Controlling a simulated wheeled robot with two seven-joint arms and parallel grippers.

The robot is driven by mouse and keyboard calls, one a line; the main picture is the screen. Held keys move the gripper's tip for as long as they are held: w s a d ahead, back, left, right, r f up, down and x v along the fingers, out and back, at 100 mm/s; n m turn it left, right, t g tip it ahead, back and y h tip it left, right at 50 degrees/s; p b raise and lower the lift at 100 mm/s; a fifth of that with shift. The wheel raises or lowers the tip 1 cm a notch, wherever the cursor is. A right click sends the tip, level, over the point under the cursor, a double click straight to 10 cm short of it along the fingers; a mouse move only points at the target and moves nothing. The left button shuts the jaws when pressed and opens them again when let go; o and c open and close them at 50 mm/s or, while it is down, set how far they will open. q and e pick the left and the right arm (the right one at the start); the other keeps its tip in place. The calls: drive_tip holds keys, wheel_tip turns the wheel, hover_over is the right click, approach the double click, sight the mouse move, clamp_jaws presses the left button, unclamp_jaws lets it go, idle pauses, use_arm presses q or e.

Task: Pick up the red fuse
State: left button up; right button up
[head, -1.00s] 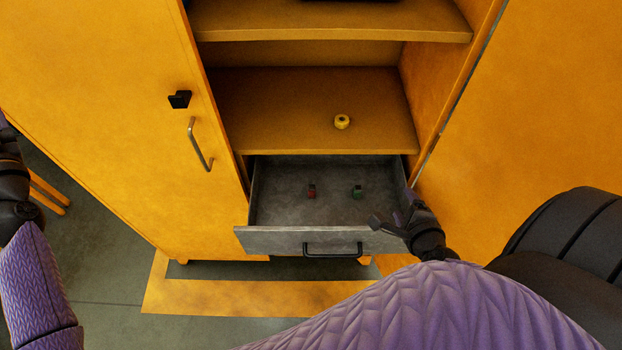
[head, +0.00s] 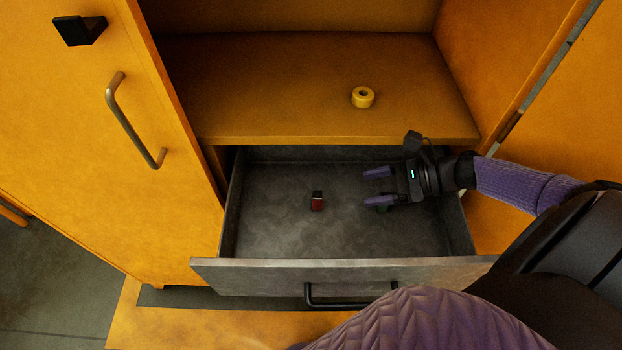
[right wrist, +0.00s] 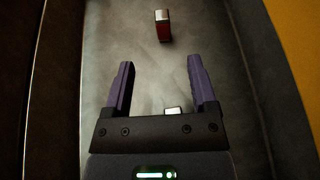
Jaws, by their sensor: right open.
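The red fuse (head: 317,201) stands on the floor of the open grey drawer (head: 290,230), left of my right gripper in the head view. It is a small red block with a silvery top. In the right wrist view the red fuse (right wrist: 163,26) is beyond the fingertips, between their lines and apart from them. My right gripper (head: 370,187) is open with nothing between its fingertips, which point left over the drawer. A green fuse (head: 383,209) is mostly hidden under the right gripper. My left gripper is not in view.
The drawer front with its black handle (head: 350,304) is nearest me. A yellow tape roll (head: 363,97) lies on the shelf (head: 300,85) above the drawer. The cabinet door (head: 90,190) is at left. The drawer's left half is clear around the fuse.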

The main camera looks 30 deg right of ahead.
sight(321, 194)
drive_tip(key=shift+b+x, duration=0.3)
drive_tip(key=shift+x, duration=0.6)
drive_tip(key=b+x, duration=0.2)
drive_tip(key=x, duration=0.6)
drive_tip(key=shift+w+d+r, duration=0.1)
drive_tip(key=shift+w, duration=0.1)
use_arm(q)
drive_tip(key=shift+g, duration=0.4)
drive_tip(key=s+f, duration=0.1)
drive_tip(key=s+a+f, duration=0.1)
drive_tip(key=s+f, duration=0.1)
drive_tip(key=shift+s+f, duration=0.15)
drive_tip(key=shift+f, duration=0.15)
use_arm(e)
clamp_jaws()
